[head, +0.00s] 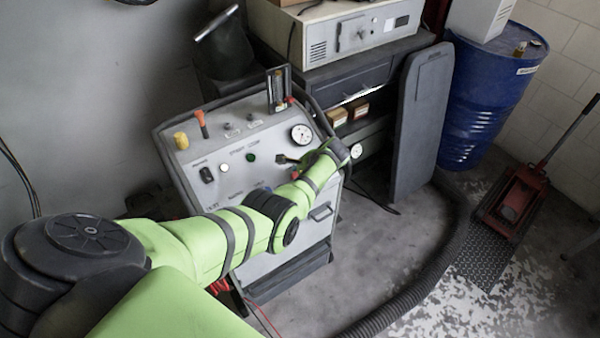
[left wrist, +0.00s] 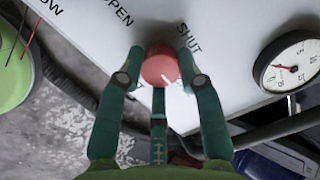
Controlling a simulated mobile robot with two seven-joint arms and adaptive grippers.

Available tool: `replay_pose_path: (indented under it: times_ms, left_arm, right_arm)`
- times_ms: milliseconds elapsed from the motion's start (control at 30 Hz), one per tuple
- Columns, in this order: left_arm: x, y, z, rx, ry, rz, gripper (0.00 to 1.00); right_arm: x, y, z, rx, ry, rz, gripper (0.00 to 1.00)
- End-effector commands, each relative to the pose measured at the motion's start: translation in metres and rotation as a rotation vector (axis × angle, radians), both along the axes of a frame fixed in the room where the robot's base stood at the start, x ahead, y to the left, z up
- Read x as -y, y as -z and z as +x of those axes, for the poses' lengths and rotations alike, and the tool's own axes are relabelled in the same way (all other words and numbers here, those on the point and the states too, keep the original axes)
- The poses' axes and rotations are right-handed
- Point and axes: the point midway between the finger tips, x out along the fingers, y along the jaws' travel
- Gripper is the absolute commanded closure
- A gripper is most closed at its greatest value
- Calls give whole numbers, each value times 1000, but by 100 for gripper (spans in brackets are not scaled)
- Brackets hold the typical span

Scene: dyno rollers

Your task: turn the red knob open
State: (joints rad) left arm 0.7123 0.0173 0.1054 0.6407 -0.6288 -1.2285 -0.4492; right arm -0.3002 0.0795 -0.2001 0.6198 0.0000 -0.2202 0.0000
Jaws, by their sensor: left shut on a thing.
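The red knob (left wrist: 159,68) sits on the pale panel (left wrist: 240,30) in the left wrist view, with a white pointer line on its face. The words OPEN and SHUT are printed on the panel beside it. My left gripper (left wrist: 161,54) is shut on the red knob, one dark green finger on each side. In the head view my left gripper (head: 284,159) is at the right part of the grey control console (head: 225,140). My right gripper is not in view.
A round gauge (left wrist: 287,65) is close to the right finger. The console also bears an orange-topped lever (head: 201,122), a yellow knob (head: 181,140) and a gauge (head: 301,134). A dark upright board (head: 420,120) and a blue drum (head: 490,90) stand right. A hose (head: 430,260) crosses the floor.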

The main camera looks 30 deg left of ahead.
Motion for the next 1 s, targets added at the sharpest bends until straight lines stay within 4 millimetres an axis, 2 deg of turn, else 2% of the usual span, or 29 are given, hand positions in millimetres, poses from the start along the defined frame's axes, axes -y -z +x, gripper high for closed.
replay_pose_path:
  times_ms: [633, 667, 700, 1000]
  left_arm:
    - [-1, 2, -2, -26, 39, 9, 96]
    - [-1, 2, -2, -26, 39, 9, 52]
    - [-1, 1, -2, -26, 39, 9, 40]
    - [0, 0, 0, -21, 39, 8, 40]
  right_arm:
    - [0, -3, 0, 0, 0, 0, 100]
    - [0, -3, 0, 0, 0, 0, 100]
    - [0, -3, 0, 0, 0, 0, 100]
    - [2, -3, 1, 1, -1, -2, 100]
